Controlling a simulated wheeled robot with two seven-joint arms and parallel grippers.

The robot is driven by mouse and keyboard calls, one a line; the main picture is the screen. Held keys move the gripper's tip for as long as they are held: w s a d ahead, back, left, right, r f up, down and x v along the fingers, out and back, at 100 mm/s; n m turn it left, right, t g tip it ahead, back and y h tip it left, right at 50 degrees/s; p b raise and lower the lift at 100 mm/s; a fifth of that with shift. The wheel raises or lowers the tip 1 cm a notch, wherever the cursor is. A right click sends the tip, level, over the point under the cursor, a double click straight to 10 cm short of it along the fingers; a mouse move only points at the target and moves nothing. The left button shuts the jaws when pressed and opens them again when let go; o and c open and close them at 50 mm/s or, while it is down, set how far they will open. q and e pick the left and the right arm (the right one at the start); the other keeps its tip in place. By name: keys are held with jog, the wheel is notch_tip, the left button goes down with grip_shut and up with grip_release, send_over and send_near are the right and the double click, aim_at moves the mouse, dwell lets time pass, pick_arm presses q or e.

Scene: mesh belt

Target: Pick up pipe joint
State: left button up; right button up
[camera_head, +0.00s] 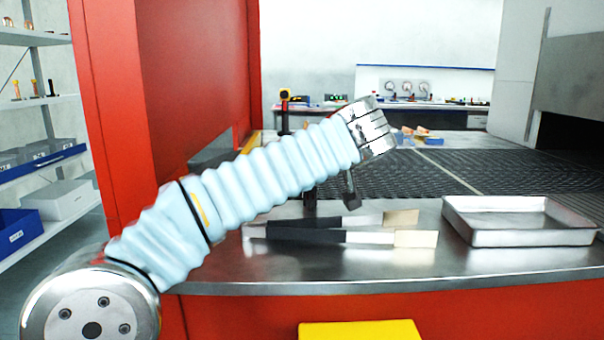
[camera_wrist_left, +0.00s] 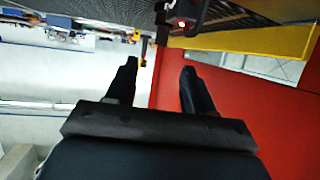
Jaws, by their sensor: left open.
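No pipe joint can be made out for certain. Some small orange-brown and blue pieces (camera_head: 416,134) lie on the far part of the mesh belt, just right of my left wrist in the head view; they are too small to identify. My left arm, in a pale blue sleeve, reaches across the head view, with its metal wrist over the belt's near edge. My left gripper (camera_wrist_left: 160,90) is open in the wrist view, with its two dark fingers apart and nothing between them. My right gripper is not in view.
The mesh belt (camera_head: 480,172) runs behind a steel ledge (camera_head: 350,268). An empty metal tray (camera_head: 520,237) stands on the ledge at right. Flat black-handled tools (camera_head: 413,239) lie below my arm. A red panel (camera_head: 195,75) stands close at left. A dark post with a yellow top (camera_head: 284,105) stands behind my arm.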

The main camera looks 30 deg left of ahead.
pick_arm(q)
jog(key=x, duration=0.5)
jog(key=shift+w+a+f+p, duration=0.1)
jog(key=shift+w+a+p, duration=0.05)
jog(key=shift+p, duration=0.15)
jog(key=p+x, duration=0.1)
jog(key=x, duration=0.3)
jog(key=shift+a+f, duration=0.2)
jog(key=shift+a, duration=0.05)
jog(key=shift+w+a+f, duration=0.2)
jog(key=shift+w+f, duration=0.05)
jog(key=shift+w, duration=0.05)
jog(key=shift+c, duration=0.5)
grip_shut()
